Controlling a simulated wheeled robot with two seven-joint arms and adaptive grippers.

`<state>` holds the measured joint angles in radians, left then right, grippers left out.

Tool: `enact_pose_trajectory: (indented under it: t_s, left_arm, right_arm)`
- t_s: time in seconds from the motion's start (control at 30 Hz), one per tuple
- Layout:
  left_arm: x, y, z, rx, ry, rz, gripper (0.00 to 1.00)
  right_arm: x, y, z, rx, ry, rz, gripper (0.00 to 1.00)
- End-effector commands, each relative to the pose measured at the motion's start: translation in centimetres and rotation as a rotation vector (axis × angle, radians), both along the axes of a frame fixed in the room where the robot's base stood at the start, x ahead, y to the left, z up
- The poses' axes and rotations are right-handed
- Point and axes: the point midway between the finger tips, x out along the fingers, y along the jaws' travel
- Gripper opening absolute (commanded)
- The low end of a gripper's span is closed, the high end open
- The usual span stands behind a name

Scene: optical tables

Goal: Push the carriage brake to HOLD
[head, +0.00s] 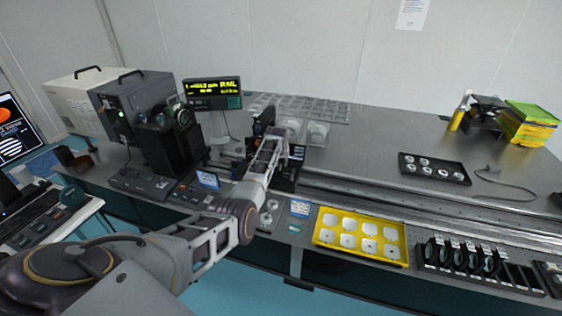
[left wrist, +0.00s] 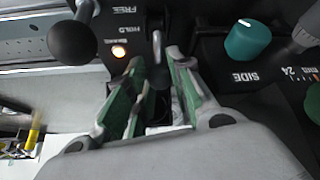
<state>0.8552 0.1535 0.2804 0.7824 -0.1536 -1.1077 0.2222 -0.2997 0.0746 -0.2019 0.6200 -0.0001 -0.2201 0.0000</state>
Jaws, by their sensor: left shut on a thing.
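My left gripper (head: 275,145) reaches to the carriage (head: 289,174) on the rail, seen from above in the head view. The lever stands at a black panel with upside-down labels FREE, HOLD and BRAKE. My right gripper is in neither view.
A black ball knob (left wrist: 72,41) and a teal SIDE knob (left wrist: 247,40) flank the lever closely. A yellow tray (head: 317,239) and a black rack of optics (head: 480,262) line the table's front. A lit display (head: 212,88) stands behind.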

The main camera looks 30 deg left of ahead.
Motion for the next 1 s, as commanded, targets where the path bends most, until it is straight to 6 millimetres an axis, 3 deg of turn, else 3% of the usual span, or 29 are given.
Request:
enact_pose_trajectory:
  t_s: [0.67,0.7,0.83,1.0]
  left_arm:
    - [0.33,0.25,0.37,-0.002,0.015,0.001,0.00]
    - [0.34,0.24,0.37,-0.002,0.015,0.001,0.27]
    - [0.27,0.20,0.25,-0.003,0.017,0.001,0.44]
    - [0.14,0.24,0.02,-0.004,0.022,0.002,0.45]
  right_arm:
    - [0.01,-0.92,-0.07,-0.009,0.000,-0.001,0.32]
    - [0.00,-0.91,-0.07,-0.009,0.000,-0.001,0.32]
    - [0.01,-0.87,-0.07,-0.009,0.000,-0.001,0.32]
    - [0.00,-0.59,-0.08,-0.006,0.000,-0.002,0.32]
